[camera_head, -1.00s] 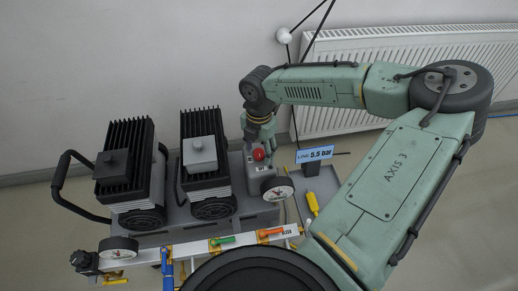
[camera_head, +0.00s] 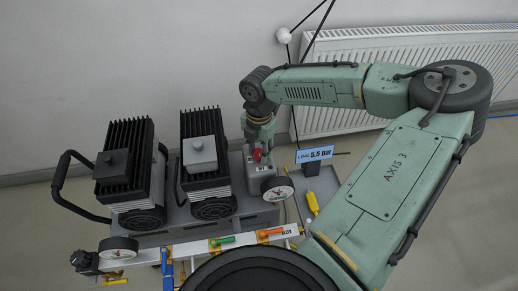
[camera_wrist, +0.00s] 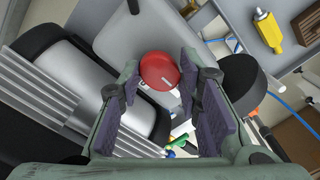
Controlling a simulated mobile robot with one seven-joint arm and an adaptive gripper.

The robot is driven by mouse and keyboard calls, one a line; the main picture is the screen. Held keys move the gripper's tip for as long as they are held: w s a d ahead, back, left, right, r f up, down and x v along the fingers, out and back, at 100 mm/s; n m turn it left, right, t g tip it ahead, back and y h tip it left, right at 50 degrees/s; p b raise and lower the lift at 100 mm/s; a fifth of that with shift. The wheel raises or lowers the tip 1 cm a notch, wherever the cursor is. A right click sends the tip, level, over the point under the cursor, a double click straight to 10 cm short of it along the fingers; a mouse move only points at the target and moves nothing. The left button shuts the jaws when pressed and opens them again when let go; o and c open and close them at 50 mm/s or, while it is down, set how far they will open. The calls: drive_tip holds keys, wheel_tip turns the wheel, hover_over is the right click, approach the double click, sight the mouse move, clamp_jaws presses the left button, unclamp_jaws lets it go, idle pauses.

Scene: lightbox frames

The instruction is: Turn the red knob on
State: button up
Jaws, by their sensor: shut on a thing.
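The red knob (camera_head: 257,155) sits on a grey box-shaped unit to the right of the two finned motors. In the wrist view the knob (camera_wrist: 158,68) is round, with a short pale line on its face pointing toward the lower right. My gripper (camera_head: 260,146) is over the knob from above, shut on it, with one finger on each side. In the wrist view my gripper (camera_wrist: 157,75) has purple-padded fingers flanking the knob. In the head view the fingers partly hide the knob.
Two black finned motors (camera_head: 127,160) (camera_head: 203,150) stand close on the left. A round gauge (camera_head: 277,190) is just below the knob's unit. A blue display (camera_head: 314,154) reads "LINE 5.5 bar". Green (camera_head: 222,240) and orange (camera_head: 270,232) handles lie in front.

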drive_tip(key=shift+r+m+p, duration=0.1)
drive_tip(key=shift+m+p, duration=0.2)
drive_tip(key=shift+p, duration=0.05)
drive_tip(key=m+p, duration=0.2)
drive_tip(key=shift+a+m, duration=0.1)
drive_tip(key=shift+m, duration=0.2)
drive_tip(key=m+p, duration=0.3)
drive_tip(key=m, duration=0.2)
drive_tip(key=shift+m, duration=0.3)
drive_tip(key=m+p, duration=0.2)
drive_tip(key=m, duration=0.2)
drive_tip(key=shift+m+p, duration=1)
drive_tip(key=shift+m, duration=1.5)
drive_tip(key=o, duration=1.1)
drive_tip(key=shift+o, duration=0.2)
